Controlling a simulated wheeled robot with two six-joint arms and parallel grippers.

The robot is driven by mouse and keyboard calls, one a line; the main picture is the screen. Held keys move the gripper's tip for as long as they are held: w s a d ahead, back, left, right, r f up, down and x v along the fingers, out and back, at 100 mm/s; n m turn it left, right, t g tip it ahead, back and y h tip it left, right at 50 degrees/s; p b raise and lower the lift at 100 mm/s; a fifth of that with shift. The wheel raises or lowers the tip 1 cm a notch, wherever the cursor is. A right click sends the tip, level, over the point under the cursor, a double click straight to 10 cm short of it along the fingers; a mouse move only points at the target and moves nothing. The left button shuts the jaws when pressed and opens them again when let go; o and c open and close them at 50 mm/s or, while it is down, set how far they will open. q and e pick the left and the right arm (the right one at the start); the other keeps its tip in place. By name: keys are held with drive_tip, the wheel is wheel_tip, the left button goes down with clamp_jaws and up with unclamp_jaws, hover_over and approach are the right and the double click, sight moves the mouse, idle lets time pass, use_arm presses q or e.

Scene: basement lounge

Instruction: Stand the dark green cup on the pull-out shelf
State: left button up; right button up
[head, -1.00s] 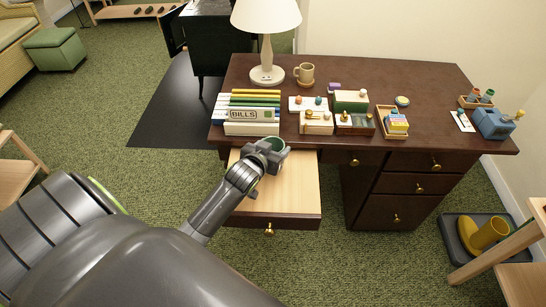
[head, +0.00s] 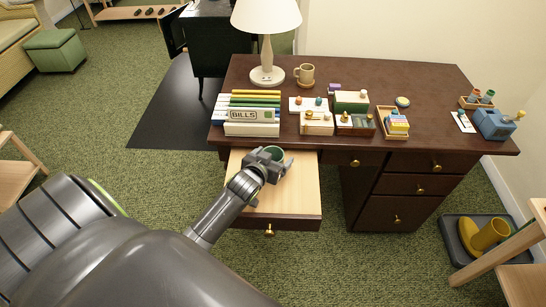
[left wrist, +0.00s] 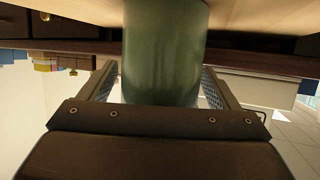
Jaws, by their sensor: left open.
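The dark green cup (head: 271,151) is over the pale wooden pull-out shelf (head: 296,192), near its back end by the desk front. My left gripper (head: 276,163) is around the cup, with its fingers open on either side. In the left wrist view, the cup (left wrist: 165,50) fills the middle between the two fingers (left wrist: 160,85), with narrow gaps beside it. The pale shelf surface (left wrist: 80,12) runs along the top of that view. The cup looks upright and seems to stand on the shelf; its base is cut off or hidden. My right gripper is not in view.
The dark desk top (head: 430,85) above the shelf holds a lamp (head: 267,40), a mug (head: 305,74), a bills file (head: 251,115) and several small boxes. The front part of the shelf is bare. A tray with a yellow boot (head: 488,233) is on the floor at right.

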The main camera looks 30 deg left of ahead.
use_arm(q)
drive_tip(key=shift+r, duration=0.2)
drive_tip(key=v, duration=1.2)
drive_tip(key=shift+p, duration=0.3)
